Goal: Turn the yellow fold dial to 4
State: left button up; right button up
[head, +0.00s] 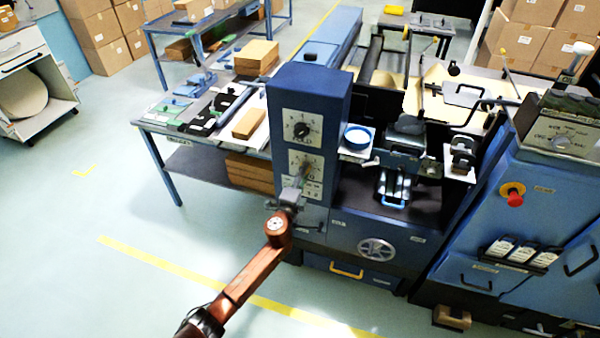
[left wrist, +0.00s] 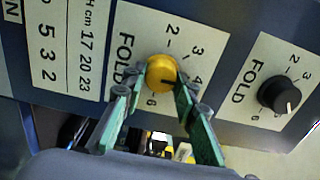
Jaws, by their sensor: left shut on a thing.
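The yellow fold dial (left wrist: 161,70) sits on a white plate marked FOLD, with 2, 3, 4 and 6 legible around it. My left gripper (left wrist: 160,88) is shut on this dial, its green-padded fingers on either side. A dark pointer line on the dial faces lower right, below the 4, toward a part of the scale that a finger hides. In the head view my left gripper (head: 298,182) reaches the lower dial plate of the blue column (head: 312,92). My right gripper is not in view.
A black fold dial (left wrist: 280,93) is on a similar plate beside the yellow one; it is the upper dial (head: 301,130) in the head view. A handwheel (head: 376,250) is lower on the machine. A bench (head: 160,127) with tools and boxes stands left; the floor in front is clear.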

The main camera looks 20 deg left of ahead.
pick_arm(q)
jog(key=shift+a, duration=0.1)
dwell(0.3)
jog(key=o, duration=1.1)
jog(key=shift+o, duration=0.2)
jog(key=s, duration=1.2)
jog(key=shift+a, duration=0.15)
jog(key=shift+f, duration=0.1)
